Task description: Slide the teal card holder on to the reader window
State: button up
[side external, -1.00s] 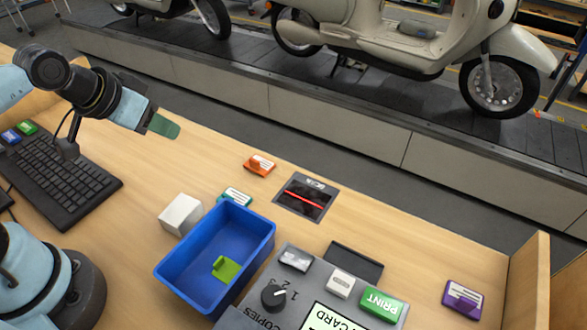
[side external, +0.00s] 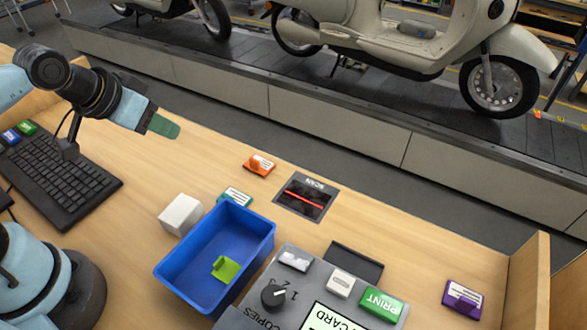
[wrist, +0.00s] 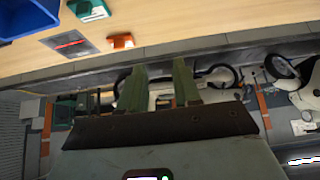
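The teal card holder (side external: 236,196) lies on the wooden desk against the far side of the blue bin, which hides part of it in the side external view. It also shows in the wrist view (wrist: 90,10). The reader window (side external: 303,199) is a dark square marked SCAN with a red line, to the right of the teal holder and apart from it. It shows in the wrist view (wrist: 70,44) with nothing on it. My gripper (side external: 165,127) is above the desk's far edge, left of both. In the wrist view its green fingers (wrist: 159,85) are apart and empty.
An orange holder (side external: 259,165) lies near the reader. A white block (side external: 181,214) stands left of the blue bin (side external: 169,270), which holds a green piece (side external: 225,268). A control panel (side external: 255,300) and purple holder (side external: 463,298) are right. A keyboard (side external: 65,180) is left.

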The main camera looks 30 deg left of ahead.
jog(key=shift+n, duration=0.3)
jog(key=c, duration=0.5)
jog(key=shift+d+f+n, duration=0.15)
jog(key=shift+n, duration=0.45)
grip_shut()
jog(key=n+g+h, duration=0.2)
jog(key=n+g, duration=0.4)
jog(key=n, duration=1.7)
send_near(211, 202)
jog(key=shift+x, duration=3.1)
